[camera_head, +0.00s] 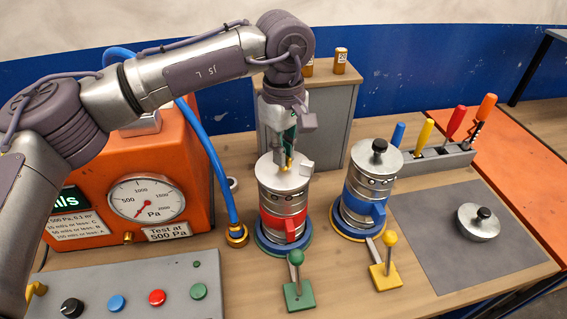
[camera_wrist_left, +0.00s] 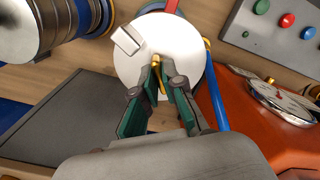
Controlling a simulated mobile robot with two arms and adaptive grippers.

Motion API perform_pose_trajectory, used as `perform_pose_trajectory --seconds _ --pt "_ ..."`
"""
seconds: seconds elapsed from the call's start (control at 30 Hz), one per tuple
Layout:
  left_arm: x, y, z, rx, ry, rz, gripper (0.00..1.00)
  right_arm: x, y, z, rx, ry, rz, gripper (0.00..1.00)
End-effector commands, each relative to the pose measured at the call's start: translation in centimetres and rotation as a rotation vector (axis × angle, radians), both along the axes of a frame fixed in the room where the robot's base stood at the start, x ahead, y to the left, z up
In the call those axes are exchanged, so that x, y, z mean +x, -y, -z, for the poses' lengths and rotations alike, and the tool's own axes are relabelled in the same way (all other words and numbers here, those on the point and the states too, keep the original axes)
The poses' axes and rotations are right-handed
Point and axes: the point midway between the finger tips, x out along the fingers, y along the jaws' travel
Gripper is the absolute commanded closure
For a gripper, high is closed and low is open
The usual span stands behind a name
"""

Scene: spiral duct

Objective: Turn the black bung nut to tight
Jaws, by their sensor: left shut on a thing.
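My left gripper (camera_head: 288,158) points down at the pale round lid of the red-banded metal canister (camera_head: 284,203). In the left wrist view my left gripper (camera_wrist_left: 158,76) is shut on a small brass piece (camera_wrist_left: 155,66) at the lid (camera_wrist_left: 184,58). A pale block (camera_wrist_left: 126,40) stands on the lid beside it. No black nut shows between the fingers. One black knob (camera_head: 379,145) sits on the blue-banded canister (camera_head: 363,200); another black knob (camera_head: 484,213) sits on a loose metal lid (camera_head: 477,230). I cannot tell which is the bung nut. My right gripper is not in view.
An orange gauge box (camera_head: 128,175) with a blue hose (camera_head: 212,150) stands left. A grey button panel (camera_head: 130,287) is in front. Green (camera_head: 298,285) and yellow (camera_head: 386,268) levers stand before the canisters. A grey mat (camera_head: 440,255) has bare room.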

Motion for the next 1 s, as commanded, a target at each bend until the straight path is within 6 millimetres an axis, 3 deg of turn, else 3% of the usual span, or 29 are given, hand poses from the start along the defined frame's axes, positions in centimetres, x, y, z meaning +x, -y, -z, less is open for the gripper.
perform_pose_trajectory --seconds 0.1,0.5,1.0 --pt "0.0 0.0 0.3 -0.001 0.002 0.109 1.0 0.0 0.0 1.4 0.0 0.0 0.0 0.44" --pt "0.0 0.0 0.1 -0.001 0.001 0.462 1.0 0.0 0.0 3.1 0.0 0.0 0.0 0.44" --pt "0.0 0.0 -0.1 0.0 0.002 0.685 1.0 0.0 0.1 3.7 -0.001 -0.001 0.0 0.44"
